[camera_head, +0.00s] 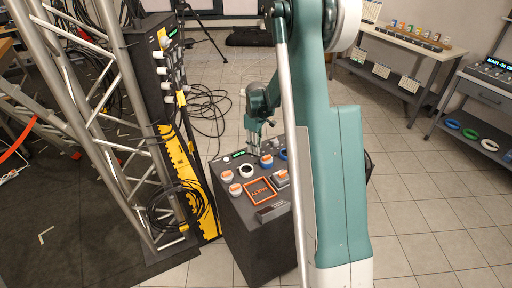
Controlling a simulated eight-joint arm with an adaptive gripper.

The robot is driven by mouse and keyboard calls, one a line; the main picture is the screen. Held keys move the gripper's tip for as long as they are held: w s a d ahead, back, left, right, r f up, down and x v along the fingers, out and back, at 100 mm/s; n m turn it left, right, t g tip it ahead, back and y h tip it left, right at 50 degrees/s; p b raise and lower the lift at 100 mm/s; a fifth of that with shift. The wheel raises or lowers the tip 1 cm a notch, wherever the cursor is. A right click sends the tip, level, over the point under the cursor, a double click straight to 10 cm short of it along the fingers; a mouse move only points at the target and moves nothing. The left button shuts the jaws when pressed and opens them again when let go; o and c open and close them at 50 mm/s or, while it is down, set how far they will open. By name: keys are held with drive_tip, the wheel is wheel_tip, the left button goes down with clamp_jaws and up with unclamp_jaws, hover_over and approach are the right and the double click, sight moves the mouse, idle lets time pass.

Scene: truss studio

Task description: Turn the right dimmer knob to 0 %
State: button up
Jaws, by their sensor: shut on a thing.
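The dark pedestal (247,236) stands in the middle, with a small panel at its far edge. On it I see a pale round knob (226,159) at left and a small lit green display (239,154) beside it. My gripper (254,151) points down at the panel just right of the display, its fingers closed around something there. By its place this is the right dimmer knob, but the fingers hide it. The display is too small to read, and the knob's setting cannot be told.
Several orange-topped tape rolls (235,189), a white ring (246,171), a blue roll (266,161), an orange-rimmed tray (260,200) and a dark box (272,211) crowd the pedestal top. A truss (110,120) and black-yellow stand (178,165) are left; a shelf (480,95) is right.

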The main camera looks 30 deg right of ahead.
drive_tip(key=o, duration=0.9)
drive_tip(key=shift+r, duration=6)
